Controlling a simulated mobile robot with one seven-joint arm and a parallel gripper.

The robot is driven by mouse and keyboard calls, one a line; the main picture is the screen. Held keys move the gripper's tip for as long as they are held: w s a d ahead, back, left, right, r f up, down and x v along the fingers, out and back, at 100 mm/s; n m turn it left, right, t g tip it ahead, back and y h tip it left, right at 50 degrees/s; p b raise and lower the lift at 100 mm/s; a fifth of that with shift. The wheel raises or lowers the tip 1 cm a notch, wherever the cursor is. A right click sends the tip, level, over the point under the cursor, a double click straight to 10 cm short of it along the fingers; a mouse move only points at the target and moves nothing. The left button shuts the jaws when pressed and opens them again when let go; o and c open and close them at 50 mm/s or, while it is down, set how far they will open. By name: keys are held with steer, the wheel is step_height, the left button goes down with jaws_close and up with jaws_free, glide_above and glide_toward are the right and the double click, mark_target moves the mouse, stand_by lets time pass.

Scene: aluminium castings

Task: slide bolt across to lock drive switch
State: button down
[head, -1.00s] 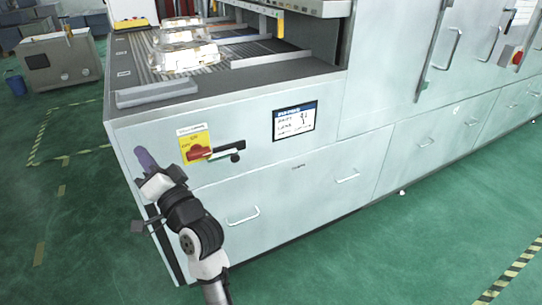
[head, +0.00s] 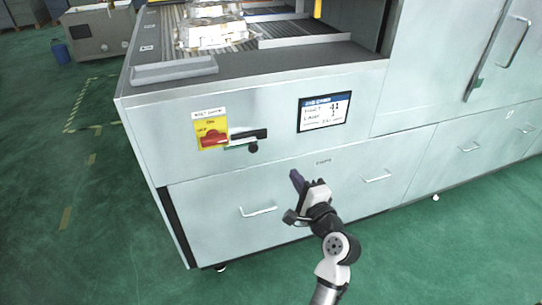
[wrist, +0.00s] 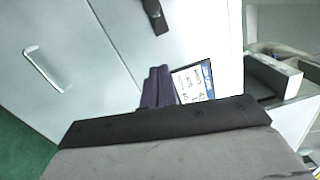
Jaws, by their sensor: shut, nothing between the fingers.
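The drive switch is a red rotary handle (head: 212,138) on a yellow plate (head: 203,127), on the cabinet's front panel. Just right of it is the bolt (head: 246,137), a dark horizontal bar in a bracket with a black knob (head: 253,147) hanging below. In the wrist view a dark bolt part (wrist: 155,14) shows at the top edge. My gripper (head: 297,180) is in front of the cabinet, below and right of the bolt, apart from it. Its fingers also show in the wrist view (wrist: 156,86), shut together and empty.
A display screen (head: 324,112) is on the panel right of the bolt. Drawer handles (head: 258,211) stick out below. Shiny castings (head: 214,33) lie on the rollers on top. Green floor (head: 90,220) is free at the left.

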mark_target(244, 145)
steer(key=w+a+r+p, duration=0.1)
steer(key=w+a+p, duration=0.3)
steer(key=w+a, duration=0.3)
steer(key=shift+x, duration=0.95)
steer(key=a+p, duration=0.1)
steer(key=a, duration=0.1)
steer(key=s+a+p, duration=0.1)
steer(key=a, duration=0.1)
steer(key=shift+s+a, duration=0.15)
steer(key=shift+s, duration=0.05)
steer(key=shift+f, duration=0.1)
